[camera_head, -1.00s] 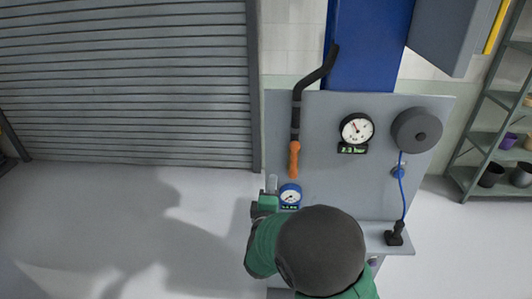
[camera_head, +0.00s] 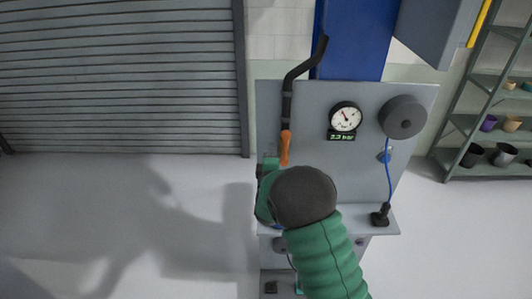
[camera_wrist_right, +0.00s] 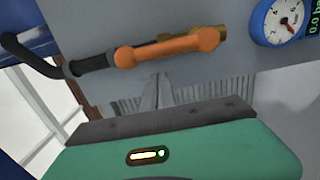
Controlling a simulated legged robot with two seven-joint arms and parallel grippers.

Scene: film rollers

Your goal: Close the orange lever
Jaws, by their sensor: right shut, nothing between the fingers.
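The orange lever (camera_head: 285,148) hangs down in line with the black pipe (camera_head: 287,105) on the grey panel. In the right wrist view the lever (camera_wrist_right: 168,48) lies across the upper middle, with a brass fitting behind its right end. My right gripper (camera_head: 271,162) is just left of the lever's lower end in the head view, partly hidden by my green arm. In the wrist view the right gripper's fingers (camera_wrist_right: 157,88) are together and empty, pointing at the lever from below. Whether they touch it I cannot tell. My left gripper is not in view.
The grey panel (camera_head: 350,165) carries a white gauge (camera_head: 345,117), a grey round part (camera_head: 402,117) and a blue cable to a black plug (camera_head: 381,214). A blue gauge (camera_wrist_right: 284,22) sits right of the lever. Shelves (camera_head: 460,125) stand at right. The left floor is clear.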

